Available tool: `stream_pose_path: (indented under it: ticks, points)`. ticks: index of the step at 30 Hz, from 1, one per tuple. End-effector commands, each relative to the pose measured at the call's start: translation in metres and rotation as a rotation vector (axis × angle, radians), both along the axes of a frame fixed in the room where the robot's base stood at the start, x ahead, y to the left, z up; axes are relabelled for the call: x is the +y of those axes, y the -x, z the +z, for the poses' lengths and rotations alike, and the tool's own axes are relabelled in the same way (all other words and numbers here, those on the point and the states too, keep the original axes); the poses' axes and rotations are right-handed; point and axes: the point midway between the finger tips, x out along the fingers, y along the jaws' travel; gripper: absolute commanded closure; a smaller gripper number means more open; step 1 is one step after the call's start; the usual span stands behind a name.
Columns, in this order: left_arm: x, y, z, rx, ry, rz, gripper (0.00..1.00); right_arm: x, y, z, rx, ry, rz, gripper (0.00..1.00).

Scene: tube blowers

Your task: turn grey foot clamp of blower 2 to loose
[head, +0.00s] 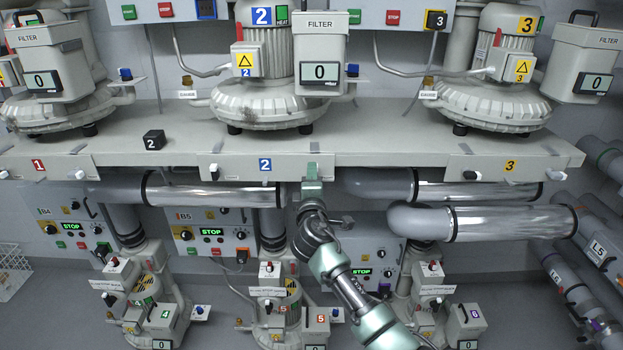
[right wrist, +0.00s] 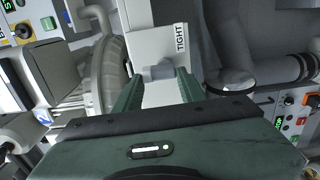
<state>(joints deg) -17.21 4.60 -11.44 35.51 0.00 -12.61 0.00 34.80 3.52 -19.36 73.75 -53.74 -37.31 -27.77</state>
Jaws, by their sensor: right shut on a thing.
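Blower 2 (head: 263,98) stands in the middle of the upper shelf in the head view. My right gripper (head: 313,172) reaches up to the shelf's front edge, right of the blue 2 label (head: 265,165). In the right wrist view my right gripper (right wrist: 160,78) is shut on the grey foot clamp (right wrist: 158,72), whose small grey handle sits between its fingertips. A TIGHT label (right wrist: 180,38) shows beside the clamp. In the head view the gripper largely hides the clamp. My left gripper is not in view.
Blower 1 (head: 55,105) and blower 3 (head: 490,105) stand either side on the shelf (head: 380,150). A black cube (head: 153,139) marked 2 lies on it. Silver pipes (head: 490,222) run below, near my right arm. Smaller blowers and control boxes (head: 215,232) stand lower down.

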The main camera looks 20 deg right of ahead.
Motion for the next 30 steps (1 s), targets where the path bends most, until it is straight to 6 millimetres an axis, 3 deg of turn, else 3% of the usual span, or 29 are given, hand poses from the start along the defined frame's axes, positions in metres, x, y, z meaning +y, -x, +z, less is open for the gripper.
stream_pose_path:
  ticks: [3, 4, 6, 17, 30]
  points:
    - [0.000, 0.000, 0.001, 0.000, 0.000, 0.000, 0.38, -0.006, -0.001, 0.008, -0.012, 0.007, -0.009, 1.00]
    - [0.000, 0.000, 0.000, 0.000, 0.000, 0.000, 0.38, -0.006, -0.001, 0.008, -0.012, 0.007, -0.009, 0.54]
    - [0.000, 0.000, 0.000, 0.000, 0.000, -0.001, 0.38, -0.005, -0.001, 0.007, -0.011, 0.005, -0.008, 0.38]
    - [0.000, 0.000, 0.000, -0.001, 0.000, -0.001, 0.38, -0.001, 0.002, 0.003, -0.005, 0.000, -0.002, 0.38]
    - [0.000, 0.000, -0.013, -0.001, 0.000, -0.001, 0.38, 0.013, 0.061, 0.000, -0.006, 0.000, -0.005, 0.38]
